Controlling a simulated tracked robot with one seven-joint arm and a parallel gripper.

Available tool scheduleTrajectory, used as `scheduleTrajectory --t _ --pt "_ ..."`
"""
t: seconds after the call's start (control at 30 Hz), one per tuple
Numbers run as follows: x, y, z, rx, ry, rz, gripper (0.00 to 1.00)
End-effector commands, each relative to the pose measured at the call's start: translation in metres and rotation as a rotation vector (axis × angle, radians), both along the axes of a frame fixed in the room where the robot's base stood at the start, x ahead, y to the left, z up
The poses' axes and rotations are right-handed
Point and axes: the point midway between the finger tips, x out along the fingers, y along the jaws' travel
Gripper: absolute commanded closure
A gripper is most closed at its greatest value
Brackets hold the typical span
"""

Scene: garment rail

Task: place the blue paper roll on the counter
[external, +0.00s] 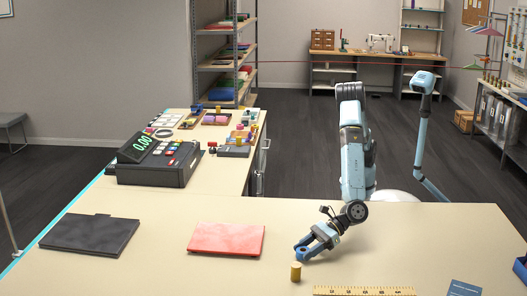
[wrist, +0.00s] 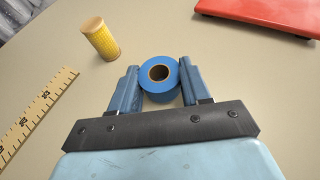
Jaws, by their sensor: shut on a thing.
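The blue paper roll (wrist: 160,79) is a short blue ring with a brown core. In the wrist view it sits between the two fingers of my gripper (wrist: 159,88), which are shut on it from both sides. In the external view my gripper (external: 303,250) is low over the near part of the counter (external: 150,220), and the blue roll (external: 301,253) shows at its fingertips. The roll is at or close to the counter surface; I cannot tell if it touches.
A yellow cylinder (external: 296,271) stands close to my gripper. A yellow ruler (external: 365,291) lies at the near edge. A cash register (external: 158,158) stands farther back. The counter right of my gripper is mostly clear.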

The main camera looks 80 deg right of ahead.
Motion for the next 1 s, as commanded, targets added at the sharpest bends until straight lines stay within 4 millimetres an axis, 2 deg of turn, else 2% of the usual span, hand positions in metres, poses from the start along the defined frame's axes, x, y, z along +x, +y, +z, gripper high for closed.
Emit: scheduleTrajectory --t 0.1,0.4,0.43,0.6,0.7,1.0 --pt "-0.0002 0.0 -0.0082 0.001 0.001 0.001 0.82" --pt "-0.0003 -0.0002 -0.0099 0.001 -0.001 0.0 0.82" --pt "-0.0002 -0.0002 -0.0103 0.001 -0.001 0.0 0.52" --pt "-0.0002 -0.0002 -0.0098 0.001 -0.001 0.0 0.36" --pt "-0.0002 -0.0002 -0.0097 0.001 0.0 0.0 0.28" --pt "-0.0007 -0.0004 -0.0066 0.001 0.0 0.0 0.28"
